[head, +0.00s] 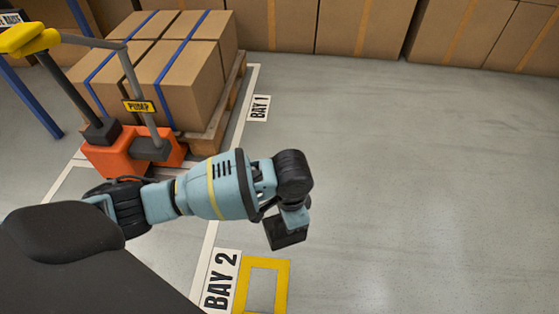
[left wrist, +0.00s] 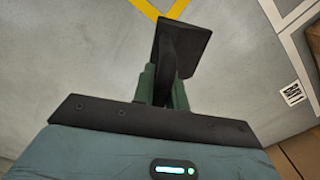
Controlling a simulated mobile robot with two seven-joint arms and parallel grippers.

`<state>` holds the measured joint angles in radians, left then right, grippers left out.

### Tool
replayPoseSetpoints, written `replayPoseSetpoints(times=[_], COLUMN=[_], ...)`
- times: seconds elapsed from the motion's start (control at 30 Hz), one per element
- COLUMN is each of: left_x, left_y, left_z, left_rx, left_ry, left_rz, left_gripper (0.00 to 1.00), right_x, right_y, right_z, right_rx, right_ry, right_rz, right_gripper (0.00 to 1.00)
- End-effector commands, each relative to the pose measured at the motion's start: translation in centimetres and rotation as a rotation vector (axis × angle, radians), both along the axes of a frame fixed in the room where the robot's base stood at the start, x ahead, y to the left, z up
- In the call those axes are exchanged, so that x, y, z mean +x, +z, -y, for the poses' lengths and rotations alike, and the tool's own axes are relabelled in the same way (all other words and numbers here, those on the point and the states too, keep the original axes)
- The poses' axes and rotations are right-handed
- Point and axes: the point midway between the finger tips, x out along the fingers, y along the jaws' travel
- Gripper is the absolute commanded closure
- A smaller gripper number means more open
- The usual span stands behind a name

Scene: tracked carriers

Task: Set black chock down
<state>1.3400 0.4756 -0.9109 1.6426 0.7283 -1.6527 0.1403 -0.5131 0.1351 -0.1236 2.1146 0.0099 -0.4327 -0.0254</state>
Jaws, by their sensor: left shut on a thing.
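My left gripper (head: 294,215) is shut on the black chock (head: 286,233), which hangs below it in the head view. In the left wrist view, the green fingers of the left gripper (left wrist: 165,85) close on the narrow part of the black chock (left wrist: 185,42), with its broad dark face beyond them. The chock appears held above the floor; the exact height is hard to tell. A yellow square outline (head: 283,285) is on the floor below and left of the chock in the head view. Its lines also show in the left wrist view (left wrist: 178,8). My right gripper is not in view.
A "BAY 2" label (head: 221,280) lies beside the yellow square, and a "BAY 1" label (head: 259,108) farther off. An orange pallet jack (head: 112,158) stands by a pallet (head: 215,125) of strapped boxes. Boxes (head: 365,28) line the back. Open floor lies right.

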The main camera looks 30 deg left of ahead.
Motion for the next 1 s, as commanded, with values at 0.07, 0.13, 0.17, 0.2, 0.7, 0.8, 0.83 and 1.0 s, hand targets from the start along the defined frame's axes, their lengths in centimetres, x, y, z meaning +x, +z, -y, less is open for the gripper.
replayPoseSetpoints(times=[0.07, 0.13, 0.17, 0.2, 0.7, 0.8, 0.83, 1.0], left_x=[0.9, 1.0, 0.9, 0.8, -5.5, -6.5, -6.7, -7.2], left_y=[3.3, 6.0, 7.0, 8.5, 21.7, 22.7, 22.9, 23.4], left_z=[0.1, 0.1, 0.1, 0.0, -3.5, -4.0, -4.2, -4.4], left_rx=[0.001, 0.001, 0.003, 0.003, 0.000, -0.001, -0.001, -0.001], left_ry=[0.057, 0.114, 0.140, 0.174, 0.600, 0.651, 0.662, 0.688], left_rz=[0.013, 0.013, 0.013, 0.013, 0.005, 0.005, 0.003, 0.001], left_gripper=[1.00, 1.00, 1.00, 1.00, 1.00, 1.00, 1.00, 1.00], right_x=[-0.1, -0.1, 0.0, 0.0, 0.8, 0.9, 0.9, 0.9], right_y=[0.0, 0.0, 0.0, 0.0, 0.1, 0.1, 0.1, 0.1], right_z=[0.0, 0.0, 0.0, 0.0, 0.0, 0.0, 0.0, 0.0], right_rx=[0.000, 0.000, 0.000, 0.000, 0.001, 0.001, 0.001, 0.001], right_ry=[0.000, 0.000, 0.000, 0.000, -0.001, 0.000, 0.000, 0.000], right_rz=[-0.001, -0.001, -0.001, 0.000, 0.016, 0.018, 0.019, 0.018], right_gripper=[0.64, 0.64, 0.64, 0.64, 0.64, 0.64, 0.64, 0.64])
